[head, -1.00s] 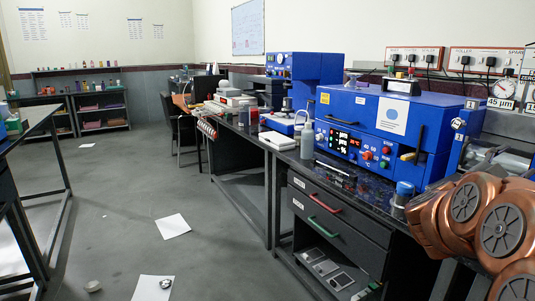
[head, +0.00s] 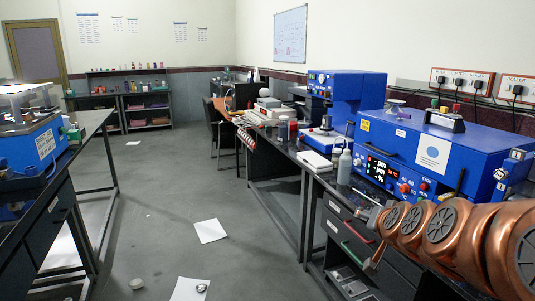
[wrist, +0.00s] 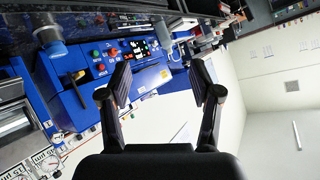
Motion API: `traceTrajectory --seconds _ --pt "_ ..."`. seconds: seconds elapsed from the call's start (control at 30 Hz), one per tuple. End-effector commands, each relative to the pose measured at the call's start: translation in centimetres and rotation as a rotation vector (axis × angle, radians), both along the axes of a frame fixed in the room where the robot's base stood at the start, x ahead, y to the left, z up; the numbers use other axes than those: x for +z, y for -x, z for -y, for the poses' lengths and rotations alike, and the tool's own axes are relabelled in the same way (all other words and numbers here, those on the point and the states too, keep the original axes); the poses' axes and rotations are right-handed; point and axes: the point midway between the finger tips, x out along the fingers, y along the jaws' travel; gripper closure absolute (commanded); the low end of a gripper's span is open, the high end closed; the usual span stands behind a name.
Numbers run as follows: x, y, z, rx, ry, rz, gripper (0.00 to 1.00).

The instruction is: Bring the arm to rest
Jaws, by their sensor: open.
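My copper-coloured arm (head: 450,235) reaches in from the right edge of the head view, in front of the right-hand bench. My gripper (wrist: 160,82) shows in the wrist view with its two dark fingers spread wide and nothing between them. The wrist view is rolled, and the blue bench machine (wrist: 88,70) lies beyond the fingers. In the head view this blue machine (head: 405,150) stands on the bench behind my arm. My arm hides part of the bench front and drawers.
The right bench (head: 300,152) runs back along the wall, with a white bottle (head: 345,167) near its edge. A left bench (head: 85,130) carries another blue device (head: 35,145). The grey floor aisle (head: 165,190) between them holds paper sheets (head: 210,231) and small round items.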

Motion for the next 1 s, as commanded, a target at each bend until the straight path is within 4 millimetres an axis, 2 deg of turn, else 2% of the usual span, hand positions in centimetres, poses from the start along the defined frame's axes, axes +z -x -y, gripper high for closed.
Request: traceTrajectory --seconds 0.03,0.2,0.27,0.4,0.53,0.7,0.8,0.9,1.0 --pt "0.5 1.3 -1.7 0.050 0.000 -0.055 0.36" --pt "-1.3 6.9 -6.3 0.203 0.005 -0.279 0.36" --pt "-1.8 9.3 -7.5 0.250 0.010 -0.361 0.36" --pt "-2.6 15.5 -9.4 0.344 0.030 -0.562 0.36" --pt "-2.9 21.8 -9.9 0.409 0.055 -0.755 0.36" --pt "-2.3 29.6 -9.3 0.457 0.093 -0.993 0.36" --pt "-1.8 33.1 -8.6 0.468 0.110 -1.098 0.36" --pt "-1.4 35.3 -8.1 0.471 0.120 -1.165 0.36" --pt "-1.3 36.2 -7.8 0.471 0.127 -1.196 0.36"
